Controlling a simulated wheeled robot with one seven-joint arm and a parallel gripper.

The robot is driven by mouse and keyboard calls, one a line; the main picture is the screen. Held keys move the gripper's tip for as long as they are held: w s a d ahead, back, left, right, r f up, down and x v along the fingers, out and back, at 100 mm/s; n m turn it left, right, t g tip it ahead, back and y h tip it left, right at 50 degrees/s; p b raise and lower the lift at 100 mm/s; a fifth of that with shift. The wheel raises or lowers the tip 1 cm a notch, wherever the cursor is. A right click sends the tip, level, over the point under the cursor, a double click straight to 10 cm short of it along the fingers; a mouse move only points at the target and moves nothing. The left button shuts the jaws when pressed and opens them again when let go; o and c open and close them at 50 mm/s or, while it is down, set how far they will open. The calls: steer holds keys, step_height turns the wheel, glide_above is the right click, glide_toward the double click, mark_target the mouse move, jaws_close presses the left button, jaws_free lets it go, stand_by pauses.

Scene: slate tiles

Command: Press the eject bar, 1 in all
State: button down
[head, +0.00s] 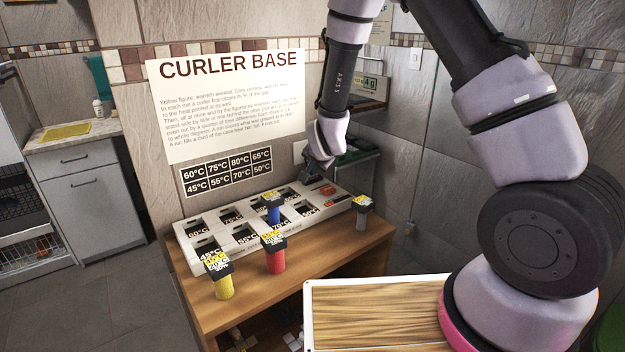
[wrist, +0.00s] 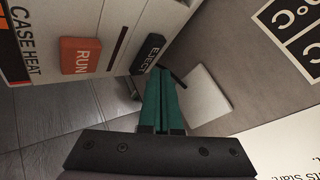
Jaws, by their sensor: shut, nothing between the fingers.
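The eject bar (wrist: 150,54) is a black bar lettered EJECT at the edge of the white curler base in the wrist view. An orange RUN button (wrist: 80,55) is beside it. The white base (head: 185,240) with its wells stands on the wooden table in the head view. My gripper (wrist: 161,72) is shut and empty, its green fingertips at the near end of the eject bar; I cannot tell whether they touch. In the head view my gripper (head: 309,174) is over the back right end of the base, where the bar is not clearly visible.
Yellow (head: 224,284), red (head: 275,258) and grey (head: 362,218) curlers with labelled caps stand around the base's front and right. A blue curler (head: 272,214) stands on the base. A poster (head: 235,125) is on the wall behind. A wooden-topped surface (head: 375,310) is in front.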

mark_target(312, 180)
steer(key=shift+r, duration=2.55)
